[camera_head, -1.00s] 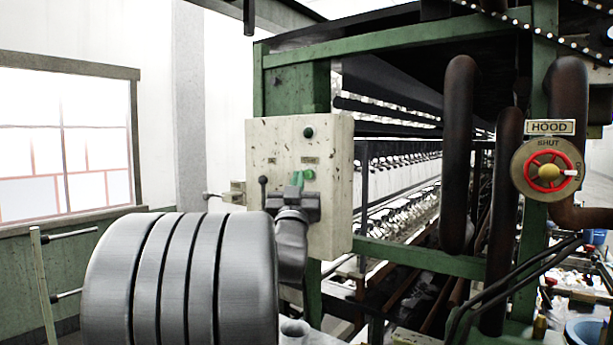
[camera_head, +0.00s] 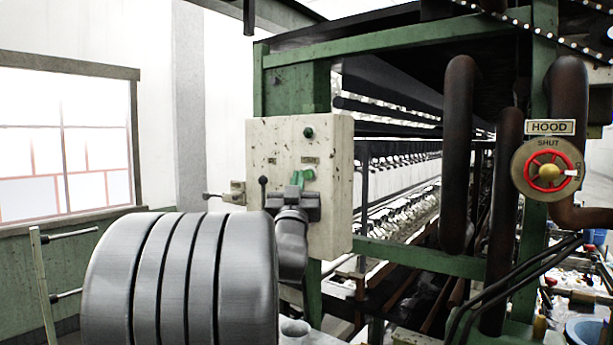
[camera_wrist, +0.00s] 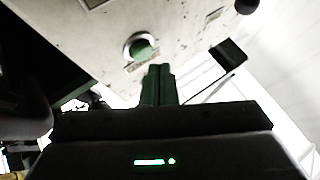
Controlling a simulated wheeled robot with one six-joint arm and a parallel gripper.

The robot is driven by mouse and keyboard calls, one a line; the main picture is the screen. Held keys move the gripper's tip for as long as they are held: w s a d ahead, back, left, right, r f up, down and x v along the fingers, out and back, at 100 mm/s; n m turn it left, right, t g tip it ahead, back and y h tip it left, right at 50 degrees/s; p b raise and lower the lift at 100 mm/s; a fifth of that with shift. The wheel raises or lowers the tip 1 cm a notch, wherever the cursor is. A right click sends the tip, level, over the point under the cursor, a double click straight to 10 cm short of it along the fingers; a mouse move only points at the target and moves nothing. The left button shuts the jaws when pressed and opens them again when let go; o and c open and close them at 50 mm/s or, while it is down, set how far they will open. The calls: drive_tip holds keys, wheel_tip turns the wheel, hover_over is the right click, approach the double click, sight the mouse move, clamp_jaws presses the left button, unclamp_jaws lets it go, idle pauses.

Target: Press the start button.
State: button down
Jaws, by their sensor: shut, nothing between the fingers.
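A pale, stained control panel (camera_head: 330,200) is fixed to the green machine frame, upright. The green start button (camera_head: 309,174) is on its face, partly hidden by my gripper. In the wrist view the button (camera_wrist: 140,48) sits in a pale ring, just above and left of my fingertips. My gripper (camera_head: 297,177) is in front of the panel, with its green fingers shut and empty. In the wrist view the shut gripper (camera_wrist: 158,70) points at the panel close to the button's ring. I cannot tell whether the tips touch anything.
A dark green round fitting (camera_head: 308,133) is higher on the panel. A black-knobbed lever (camera_head: 263,190) stands at its left edge. Rusty pipes (camera_head: 458,150) and a HOOD valve with a red wheel (camera_head: 548,172) are to the right. A window (camera_head: 65,145) is at left.

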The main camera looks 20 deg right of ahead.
drive_tip(key=shift+d, duration=0.1)
drive_tip(key=shift+w+d+b, duration=0.25)
drive_tip(key=shift+w+b, duration=0.05)
drive_tip(key=shift+b, duration=0.1)
drive_tip(key=shift+w+d, duration=0.25)
drive_tip(key=shift+d, duration=0.1)
idle(0.7)
drive_tip(key=shift+a+b, duration=0.1)
drive_tip(key=shift+b, duration=0.2)
drive_tip(key=shift+s+a+b, duration=0.35)
drive_tip(key=shift+s+a, duration=0.15)
drive_tip(key=shift+a, duration=0.1)
drive_tip(key=shift+s, duration=0.1)
drive_tip(key=s+a, duration=0.1)
drive_tip(key=a, duration=0.1)
drive_tip(key=s+a+b, duration=0.1)
drive_tip(key=s+a, duration=0.1)
idle(0.4)
